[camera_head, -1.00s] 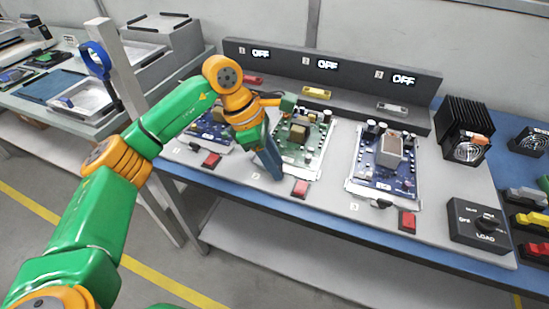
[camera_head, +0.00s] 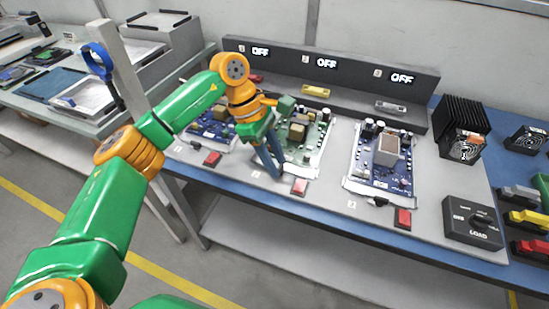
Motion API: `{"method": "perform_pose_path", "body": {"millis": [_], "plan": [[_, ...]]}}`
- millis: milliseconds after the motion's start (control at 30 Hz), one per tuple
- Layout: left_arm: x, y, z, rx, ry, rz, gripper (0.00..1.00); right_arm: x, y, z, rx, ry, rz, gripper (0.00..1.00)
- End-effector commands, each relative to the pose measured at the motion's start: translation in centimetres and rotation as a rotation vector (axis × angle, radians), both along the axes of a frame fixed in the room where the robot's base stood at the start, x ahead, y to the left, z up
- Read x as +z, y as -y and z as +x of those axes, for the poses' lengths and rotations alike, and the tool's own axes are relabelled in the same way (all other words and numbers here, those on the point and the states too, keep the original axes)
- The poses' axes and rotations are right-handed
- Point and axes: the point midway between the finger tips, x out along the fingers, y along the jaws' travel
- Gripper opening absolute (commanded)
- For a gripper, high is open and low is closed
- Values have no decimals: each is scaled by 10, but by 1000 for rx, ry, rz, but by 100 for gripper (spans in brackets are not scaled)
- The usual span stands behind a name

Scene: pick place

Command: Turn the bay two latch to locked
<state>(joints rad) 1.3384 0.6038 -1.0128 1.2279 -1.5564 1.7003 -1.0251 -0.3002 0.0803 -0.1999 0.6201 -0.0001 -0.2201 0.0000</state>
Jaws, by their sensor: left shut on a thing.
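My left gripper (camera_head: 271,174) points down at the front left corner of bay two, by the green circuit board (camera_head: 318,136). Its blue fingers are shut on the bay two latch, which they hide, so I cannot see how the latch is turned. The label "2" (camera_head: 255,175) and a red switch (camera_head: 300,186) are beside the fingertips. The bay two display (camera_head: 326,62) reads OFF. My right gripper is not in view.
Bay three holds a blue board (camera_head: 370,178) with a black latch (camera_head: 378,201) at its front. Bay one's board (camera_head: 205,131) is partly behind my left arm. A LOAD dial box (camera_head: 472,225) stands at the right.

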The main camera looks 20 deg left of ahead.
Motion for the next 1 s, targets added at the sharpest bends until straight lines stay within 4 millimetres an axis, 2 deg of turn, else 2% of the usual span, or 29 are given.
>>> {"method": "perform_pose_path", "body": {"millis": [100, 133, 200, 233, 533, 800, 900, 1000], "plan": [[-1, 0, -1, -3, -2, 0, 0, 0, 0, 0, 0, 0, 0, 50], [-1, 0, -1, -3, -2, 0, 43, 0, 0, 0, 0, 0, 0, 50], [-1, 0, -1, -3, -1, 1, 62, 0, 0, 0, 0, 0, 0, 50], [-1, 0, -1, -2, -1, 1, 68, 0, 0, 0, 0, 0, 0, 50], [2, -1, 0, 0, 0, 1, 68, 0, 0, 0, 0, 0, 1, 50], [52, -21, 2, 1, 2, 1, 68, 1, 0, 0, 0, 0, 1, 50], [63, -25, 1, -1, 0, 1, 68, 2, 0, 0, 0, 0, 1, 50], [65, -27, 1, -2, -1, 1, 68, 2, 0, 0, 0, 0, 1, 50]]}}
